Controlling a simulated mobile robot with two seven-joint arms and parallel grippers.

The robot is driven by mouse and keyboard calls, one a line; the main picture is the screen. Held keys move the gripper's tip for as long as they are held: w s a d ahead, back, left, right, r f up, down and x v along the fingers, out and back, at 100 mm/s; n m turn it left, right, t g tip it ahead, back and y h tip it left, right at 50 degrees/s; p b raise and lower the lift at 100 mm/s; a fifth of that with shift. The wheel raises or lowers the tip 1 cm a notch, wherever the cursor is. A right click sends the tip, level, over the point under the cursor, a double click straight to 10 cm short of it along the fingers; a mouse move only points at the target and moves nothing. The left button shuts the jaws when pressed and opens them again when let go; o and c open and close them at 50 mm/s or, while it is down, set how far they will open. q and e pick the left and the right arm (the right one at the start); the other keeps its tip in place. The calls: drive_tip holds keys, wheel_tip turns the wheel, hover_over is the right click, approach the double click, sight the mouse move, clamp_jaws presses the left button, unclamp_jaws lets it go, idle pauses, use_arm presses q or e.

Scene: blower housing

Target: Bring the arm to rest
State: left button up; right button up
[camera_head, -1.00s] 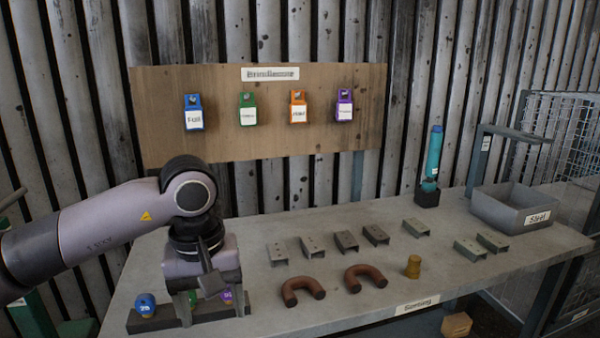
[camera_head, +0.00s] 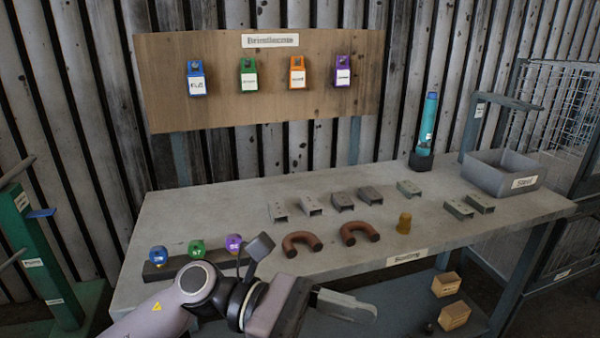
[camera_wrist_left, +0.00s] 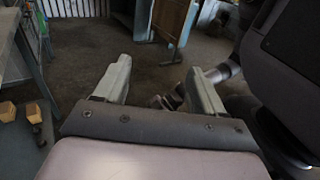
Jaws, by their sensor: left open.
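My left arm comes in from the lower left in the head view and bends low in front of the table's near edge. My left gripper (camera_head: 345,306) points right, in front of the bench and over its lower shelf, clear of the tabletop things.
The grey workbench (camera_head: 225,203) holds a block with blue, green and purple pieces, several metal brackets, two brown U-shaped pipes (camera_head: 302,243) and a grey bin (camera_head: 503,174). Small boxes (camera_head: 446,284) sit on the lower shelf. A green stand (camera_head: 45,255) is at left.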

use_arm(q)
drive_tip(key=w+a+f+n+t+y, duration=0.1)
drive_tip(key=w+a+f+n+t, duration=0.2)
drive_tip(key=n+t, duration=0.65)
drive_tip(key=w+a+f+n+t, duration=0.1)
drive_tip(key=w+a+n+t, duration=0.3)
drive_tip(key=n, duration=1)
drive_tip(key=w+a+f+n+t+y, duration=0.1)
drive_tip(key=w+a+f+n+t, duration=0.2)
drive_tip(key=n+t, duration=0.75)
drive_tip(key=s+a+f+n+g+y, duration=0.2)
drive_tip(key=s+a+f+n+y, duration=0.2)
drive_tip(key=f+n, duration=0.3)
drive_tip(key=s+a+f+n+g+y+p, duration=0.1)
drive_tip(key=s+a+f+n+g+y, duration=0.2)
drive_tip(key=s+a+f+n, duration=0.3)
drive_tip(key=s+a+f+n+g+y, duration=0.3)
drive_tip(key=s+a+f+n+y, duration=0.2)
drive_tip(key=f+n, duration=0.3)
wheel_tip(320, 180, down, 3)
drive_tip(key=shift+s+a+r, duration=0.1)
drive_tip(key=shift+s+a, duration=0.15)
drive_tip(key=shift+s, duration=0.05)
